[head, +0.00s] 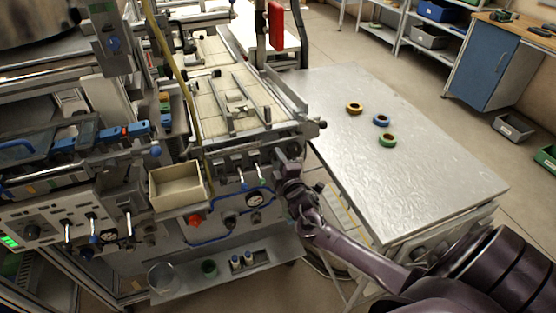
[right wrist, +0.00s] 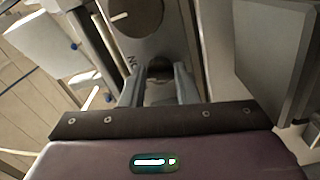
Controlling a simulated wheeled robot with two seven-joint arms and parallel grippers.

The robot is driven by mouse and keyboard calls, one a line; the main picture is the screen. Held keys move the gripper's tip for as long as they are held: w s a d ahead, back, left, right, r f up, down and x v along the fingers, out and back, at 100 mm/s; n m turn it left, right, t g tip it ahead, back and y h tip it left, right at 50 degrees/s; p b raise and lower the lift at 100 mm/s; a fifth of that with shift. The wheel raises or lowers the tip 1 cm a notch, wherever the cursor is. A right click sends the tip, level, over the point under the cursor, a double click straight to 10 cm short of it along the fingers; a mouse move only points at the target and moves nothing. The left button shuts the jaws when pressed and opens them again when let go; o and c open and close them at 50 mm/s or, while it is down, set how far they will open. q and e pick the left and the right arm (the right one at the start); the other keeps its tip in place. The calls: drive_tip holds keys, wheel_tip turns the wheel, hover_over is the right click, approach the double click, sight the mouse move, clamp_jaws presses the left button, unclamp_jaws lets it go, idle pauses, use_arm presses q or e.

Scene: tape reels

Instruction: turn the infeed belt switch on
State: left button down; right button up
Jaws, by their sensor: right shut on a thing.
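My right gripper (head: 283,158) is at the front panel of the machine, just below the end of the infeed belt (head: 240,95). In the right wrist view, my right gripper's two fingers (right wrist: 159,88) are shut on a dark switch knob (right wrist: 159,67), set in a pale plate with lettering that looks like "ON". Most of the knob is hidden between the fingers, so its setting cannot be told. In the head view the gripper and wrist cover the knob. My left gripper is not in view.
A brown round dial (right wrist: 136,16) with a white mark sits beyond the knob. Levers, a gauge (head: 255,200), a red button (head: 195,220) and a beige bin (head: 176,187) are left of my gripper. A metal table (head: 430,170) with three tape reels (head: 381,121) stands right.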

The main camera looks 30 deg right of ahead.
drive_tip(key=shift+f+m, duration=0.15)
drive_tip(key=shift+m, duration=2.05)
drive_tip(key=o, duration=1)
drive_tip(key=shift+c, duration=0.2)
drive_tip(key=b+v, duration=0.1)
drive_tip(key=v, duration=0.7)
drive_tip(key=shift+d, duration=0.1)
